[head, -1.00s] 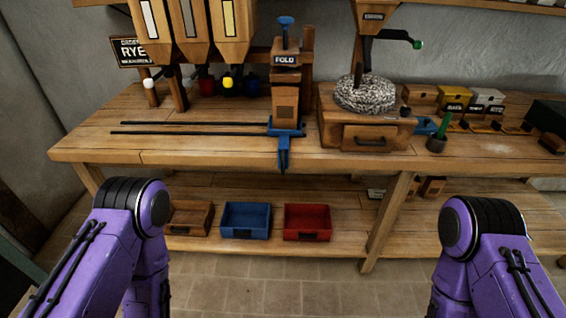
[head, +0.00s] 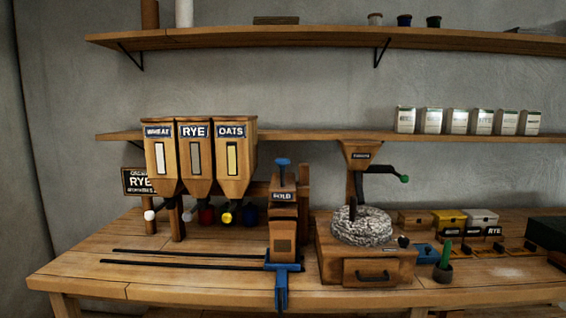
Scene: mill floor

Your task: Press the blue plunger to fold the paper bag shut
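The blue plunger (head: 283,164) stands upright on top of the wooden fold press (head: 284,183), which carries a FOLD label. Below the label is a brown block-like body with a dark square, perhaps the paper bag (head: 283,232); I cannot tell bag from press there. It sits over a blue carriage (head: 283,266) at the right end of two black rails. Neither of my grippers is in the head view.
Grain hoppers (head: 194,150) marked WHEAT, RYE and OATS stand left of the press. A stone mill (head: 362,227) on a drawer box (head: 370,262) stands close on its right. A small green-topped pot (head: 443,267) is further right. The bench front left (head: 180,282) is clear.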

